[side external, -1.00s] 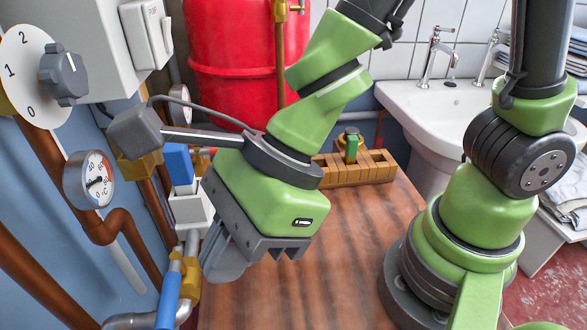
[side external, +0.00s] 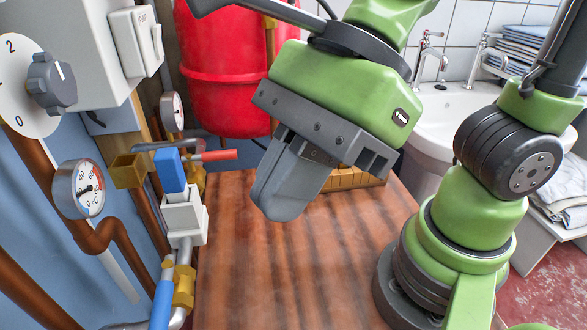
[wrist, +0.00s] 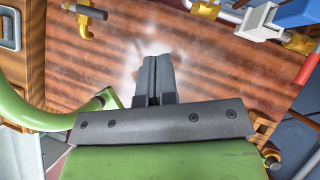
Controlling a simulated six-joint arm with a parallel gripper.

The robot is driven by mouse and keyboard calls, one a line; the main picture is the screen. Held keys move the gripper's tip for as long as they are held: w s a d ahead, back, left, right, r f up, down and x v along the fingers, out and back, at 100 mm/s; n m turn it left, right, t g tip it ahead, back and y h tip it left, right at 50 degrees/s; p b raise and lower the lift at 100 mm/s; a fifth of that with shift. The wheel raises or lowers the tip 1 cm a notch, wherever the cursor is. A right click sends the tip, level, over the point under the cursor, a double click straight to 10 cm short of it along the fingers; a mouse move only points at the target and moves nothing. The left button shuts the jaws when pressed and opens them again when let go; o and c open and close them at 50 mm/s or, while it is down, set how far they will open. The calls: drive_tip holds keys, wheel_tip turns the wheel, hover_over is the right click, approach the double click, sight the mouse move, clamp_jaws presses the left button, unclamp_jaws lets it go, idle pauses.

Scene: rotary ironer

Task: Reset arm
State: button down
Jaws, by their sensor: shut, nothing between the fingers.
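My gripper (side external: 283,192) is shut and empty, held above the wooden table (side external: 250,270) and tilted down to the left. In the wrist view its two fingers (wrist: 153,75) lie together over bare striped wood. It is apart from the blue and white switch unit (side external: 184,215) on its left. The arm's green wrist body fills the upper middle of the side view and hides part of what is behind it.
At left are a selector dial (side external: 50,82), a pressure-temperature gauge (side external: 80,189), copper pipes and a red-handled valve (side external: 215,156). A red tank (side external: 222,80), a wooden block rack (side external: 355,178) and a white sink (side external: 450,110) stand behind. The table's front is clear.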

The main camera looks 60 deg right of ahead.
drive_tip(key=w+d+r+m+t+h, duration=0.2)
drive_tip(key=w+d+r+m+t, duration=0.35)
drive_tip(key=m, duration=0.85)
drive_tip(key=w+d+r+m+t+h, duration=0.1)
drive_tip(key=w+d+r+m+t, duration=0.4)
drive_tip(key=m, duration=0.8)
drive_tip(key=s+d+f+m+g+h, duration=0.4)
drive_tip(key=d+m, duration=0.4)
drive_tip(key=m, duration=0.8)
drive_tip(key=s+a+f+m+g+y, duration=0.2)
drive_tip(key=s+m, duration=0.4)
drive_tip(key=m, duration=0.5)
drive_tip(key=shift+a+f, duration=0.15)
drive_tip(key=shift+a, duration=0.05)
